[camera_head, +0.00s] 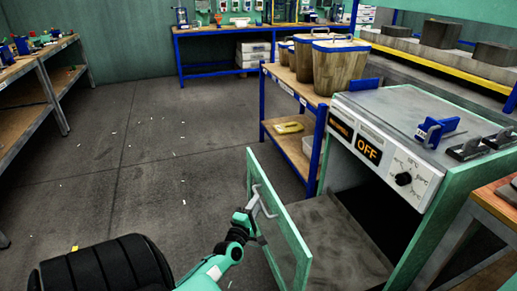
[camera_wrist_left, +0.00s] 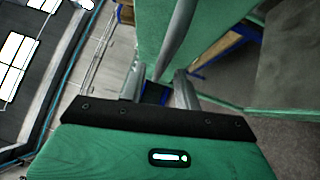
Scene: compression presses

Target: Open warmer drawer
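The warmer (camera_head: 375,140) is a pale cabinet with green edges, an orange "OFF" display and a dial. Its green-framed front panel (camera_head: 281,222) stands swung out to the left, and the dark interior (camera_head: 385,218) shows behind it. A grey bar handle (camera_head: 263,201) is on the panel's outer face. My left gripper (camera_head: 256,222) is close beside this handle. In the left wrist view its two fingers (camera_wrist_left: 158,91) are apart, with the green panel (camera_wrist_left: 208,28) and the grey handle (camera_wrist_left: 180,25) just beyond the tips. Contact with the handle is unclear. My right gripper is not in view.
A blue-legged shelf (camera_head: 291,92) with wooden bins (camera_head: 336,70) stands beside the warmer. Blue and black clamps (camera_head: 436,131) sit on its top. A workbench (camera_head: 235,30) is at the back and another (camera_head: 25,68) at the left. The floor (camera_head: 150,140) between is open.

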